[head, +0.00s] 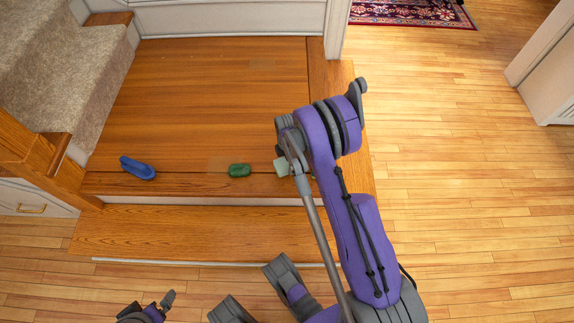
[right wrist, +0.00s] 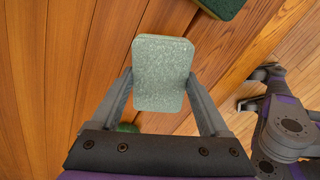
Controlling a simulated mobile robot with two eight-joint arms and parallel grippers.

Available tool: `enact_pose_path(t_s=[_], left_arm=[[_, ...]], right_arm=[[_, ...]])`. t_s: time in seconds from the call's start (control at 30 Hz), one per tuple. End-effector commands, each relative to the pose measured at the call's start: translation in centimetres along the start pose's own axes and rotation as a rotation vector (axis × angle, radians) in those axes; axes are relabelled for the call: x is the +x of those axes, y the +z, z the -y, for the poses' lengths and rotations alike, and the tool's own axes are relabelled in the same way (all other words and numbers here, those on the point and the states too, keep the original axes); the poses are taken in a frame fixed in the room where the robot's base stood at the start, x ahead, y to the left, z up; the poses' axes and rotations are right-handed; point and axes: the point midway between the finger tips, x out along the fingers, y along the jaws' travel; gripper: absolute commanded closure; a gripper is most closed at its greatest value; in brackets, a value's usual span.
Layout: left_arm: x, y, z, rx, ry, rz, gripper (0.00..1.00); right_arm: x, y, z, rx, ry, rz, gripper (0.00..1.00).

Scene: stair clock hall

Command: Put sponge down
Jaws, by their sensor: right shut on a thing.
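The sponge (right wrist: 163,73) is a pale grey-green block with rounded corners. It is between the two fingers of my right gripper (right wrist: 165,88), which is shut on it. In the head view the sponge (head: 281,167) shows as a small pale block at my right gripper (head: 287,163), over the front part of the wooden landing (head: 220,85). I cannot tell whether it touches the wood.
A dark green object (head: 239,170) lies on the landing, left of the sponge. A blue object (head: 137,168) lies further left. A lower wooden step (head: 200,228) is in front. Carpeted stairs (head: 60,60) rise at the left. The landing's middle is clear.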

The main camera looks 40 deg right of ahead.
Motion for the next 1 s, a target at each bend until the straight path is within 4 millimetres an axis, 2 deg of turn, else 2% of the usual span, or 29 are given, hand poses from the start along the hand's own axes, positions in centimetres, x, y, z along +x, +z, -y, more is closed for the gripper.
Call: enact_pose_path(t_s=[0.03, 0.13, 0.53, 0.57, 0.6, 0.67, 0.87, 1.0], left_arm=[[0.4, 0.1, 0.0, 0.0, 0.0, 0.001, 0.0], [0.8, 0.2, 0.0, 0.0, 0.0, 0.002, 0.0], [1.1, 0.3, 0.0, 0.0, 0.0, 0.003, 0.0], [1.1, 0.2, 0.0, 0.0, 0.0, 0.003, 0.0], [1.0, 0.2, 0.0, 0.0, 0.0, 0.002, 0.0], [1.0, 0.2, 0.0, 0.0, 0.0, 0.002, 0.0], [1.0, 0.2, 0.0, 0.0, 0.0, 0.002, 0.0], [0.4, 0.1, 0.0, 0.0, 0.0, 0.001, 0.0]], right_arm=[[1.1, 0.0, 0.0, 0.0, 0.0, 0.0, 0.8], [2.2, 0.0, 0.0, 0.0, 0.0, 0.0, 0.8], [2.7, 0.0, 0.0, 0.0, 0.0, 0.0, 0.8], [2.6, 0.0, 0.0, 0.0, 0.0, 0.0, 0.16], [2.6, 0.0, 0.0, 0.0, 0.0, 0.0, 0.08], [2.6, 0.0, 0.0, 0.0, 0.0, 0.0, 0.0], [2.5, 0.0, 0.0, 0.0, 0.0, 0.0, 0.0], [1.7, 0.0, 0.0, 0.0, 0.0, 0.0, 0.0]])
